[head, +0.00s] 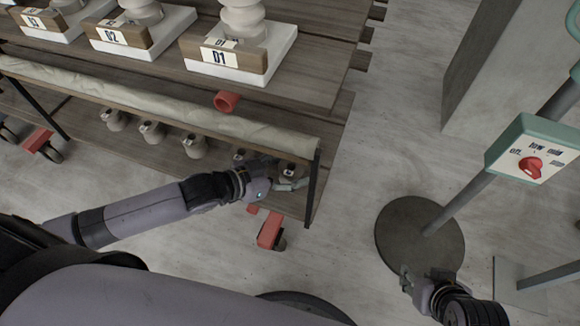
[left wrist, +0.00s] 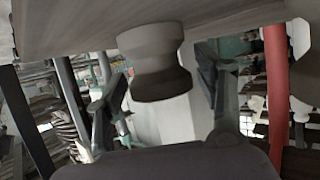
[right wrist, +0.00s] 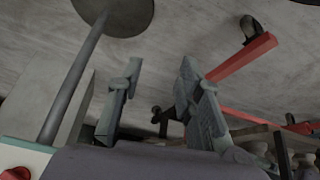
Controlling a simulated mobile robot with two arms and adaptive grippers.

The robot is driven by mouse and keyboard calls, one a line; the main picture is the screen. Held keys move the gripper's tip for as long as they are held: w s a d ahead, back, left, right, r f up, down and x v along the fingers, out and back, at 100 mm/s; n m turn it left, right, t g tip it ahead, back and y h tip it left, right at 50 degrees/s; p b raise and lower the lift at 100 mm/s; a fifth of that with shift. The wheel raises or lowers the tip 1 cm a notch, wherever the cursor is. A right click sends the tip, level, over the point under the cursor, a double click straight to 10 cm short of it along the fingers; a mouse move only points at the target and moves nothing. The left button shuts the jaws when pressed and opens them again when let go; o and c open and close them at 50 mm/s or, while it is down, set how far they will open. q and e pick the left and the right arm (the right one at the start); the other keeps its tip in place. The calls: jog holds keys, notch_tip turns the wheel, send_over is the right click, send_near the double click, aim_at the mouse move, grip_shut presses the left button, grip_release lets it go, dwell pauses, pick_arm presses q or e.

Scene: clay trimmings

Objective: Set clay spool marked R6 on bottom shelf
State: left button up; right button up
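A grey clay spool (left wrist: 155,65) stands on the wooden bottom shelf (left wrist: 70,25), which appears upside down in the left wrist view. The fingers of my left gripper (left wrist: 160,95) are apart, one on each side of the spool, with gaps showing. In the head view my left gripper (head: 285,186) is at the right end of the bottom shelf (head: 318,190), beside a spool (head: 290,171). No R6 mark is readable. My right gripper (head: 408,278) is low at the right, and its fingers (right wrist: 160,95) are open and empty.
More grey spools (head: 195,146) stand in a row along the bottom shelf. A rolled cloth (head: 200,118) lies along the shelf's upper edge. A control stand (head: 420,230) is at the right. Red caster legs (head: 270,229) stick out below.

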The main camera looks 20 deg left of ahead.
aim_at(284, 170)
pick_arm(q)
jog(key=shift+o, duration=0.3)
jog(key=shift+a+r, duration=0.1)
jog(key=shift+r, duration=0.05)
jog(key=p+v, duration=0.1)
jog(key=v, duration=0.2)
jog(key=shift+s+a+r, duration=0.1)
jog(key=shift+s+r, duration=0.05)
jog(key=shift+s, duration=0.05)
jog(key=p+v, duration=0.1)
jog(key=v, duration=0.4)
jog(key=shift+s+a+p, duration=0.15)
jog(key=shift+s+p, duration=0.05)
jog(key=shift+p, duration=0.2)
jog(key=shift+p+v, duration=0.45)
jog(key=shift+v, duration=0.7)
jog(key=shift+s+a+r, duration=0.15)
jog(key=shift+a+r, duration=0.05)
pick_arm(e)
jog(key=s+f+g, duration=0.1)
jog(key=s+d+f+g, duration=0.1)
jog(key=shift+s+f, duration=0.3)
jog(key=shift+a, duration=0.1)
